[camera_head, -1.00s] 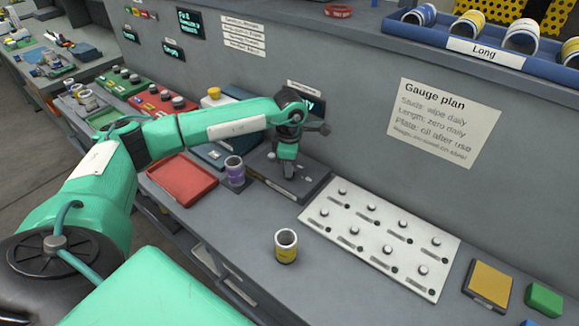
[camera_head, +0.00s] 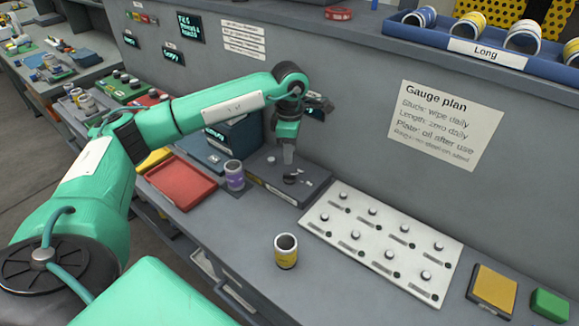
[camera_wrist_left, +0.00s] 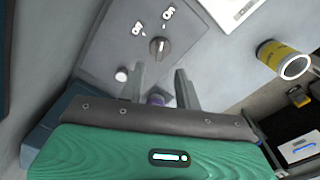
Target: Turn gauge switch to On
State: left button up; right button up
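The gauge switch is a dark round knob with a raised grip (camera_wrist_left: 158,47) on a grey box (camera_wrist_left: 100,48) in the left wrist view. In the head view the knob (camera_head: 291,179) sits on top of the dark box (camera_head: 262,190) against the wall. My left gripper (camera_head: 288,158) points down just above the knob, apart from it. Its fingers (camera_wrist_left: 160,78) are spread and empty. My right gripper is not in view.
A purple-banded cup (camera_head: 234,175) and a red tray (camera_head: 180,182) stand left of the box. A white plate with several pegs (camera_head: 380,240) lies to its right. A yellow-banded cup (camera_head: 286,252) stands in front. The wall (camera_head: 360,90) rises close behind.

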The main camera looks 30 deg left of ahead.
pick_arm(q)
notch_tip(320, 180, up, 6)
jog(key=shift+r+b, duration=0.25)
jog(key=shift+b, duration=0.15)
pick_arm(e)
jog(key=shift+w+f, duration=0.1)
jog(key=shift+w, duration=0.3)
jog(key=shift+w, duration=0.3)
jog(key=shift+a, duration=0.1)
